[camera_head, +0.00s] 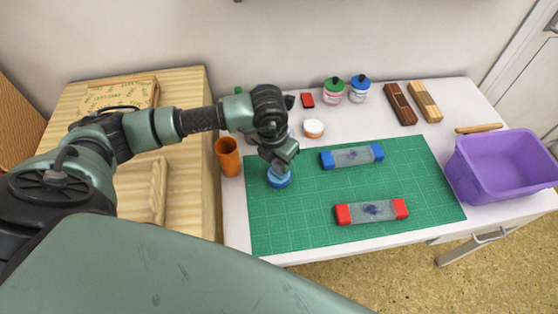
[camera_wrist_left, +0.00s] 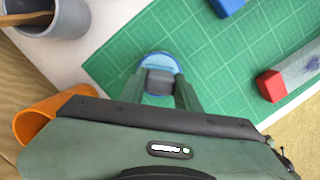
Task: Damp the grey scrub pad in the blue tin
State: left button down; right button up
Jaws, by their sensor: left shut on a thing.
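The blue tin (camera_head: 278,182) is round and low and stands on the left part of the green cutting mat (camera_head: 300,225). My left gripper (camera_head: 280,167) points down right at the tin and hides part of it. In the left wrist view its fingers (camera_wrist_left: 160,90) are shut on a dark grey block, the scrub pad (camera_wrist_left: 159,82), with the tin's blue rim (camera_wrist_left: 157,56) just beyond it. The pad overlaps the tin in that view; I cannot tell whether it touches the inside. My right gripper is in neither view.
An orange cup (camera_head: 228,157) stands left of the mat. A white tub (camera_head: 313,128) and jars stand behind. A purple bin (camera_head: 500,172) is at right.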

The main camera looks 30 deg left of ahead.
aim_at(283, 177)
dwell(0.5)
pick_arm(q)
jog(key=shift+r+p, duration=0.65)
jog(key=shift+r, duration=0.2)
jog(key=shift+r+p, duration=1.45)
jog(key=shift+r, duration=1.2)
jog(key=m, duration=0.1)
jog(key=r+m, duration=0.1)
jog(key=shift+s+d+r+m, duration=0.1)
jog(key=shift+s+d+m, duration=0.1)
jog(key=shift+d+m, duration=0.2)
jog(key=s+d+r+m+g, duration=0.1)
jog(key=s+r+m, duration=0.3)
jog(key=m, duration=1.1)
jog(key=s+d+r+m+g, duration=0.1)
jog(key=s+r+m, duration=0.3)
jog(key=m, duration=1.2)
notch_tip(283, 177, up, 4)
jog(key=shift+s+d+f+g, duration=0.25)
jog(key=shift+d+g, duration=0.15)
jog(key=shift+g, duration=0.4)
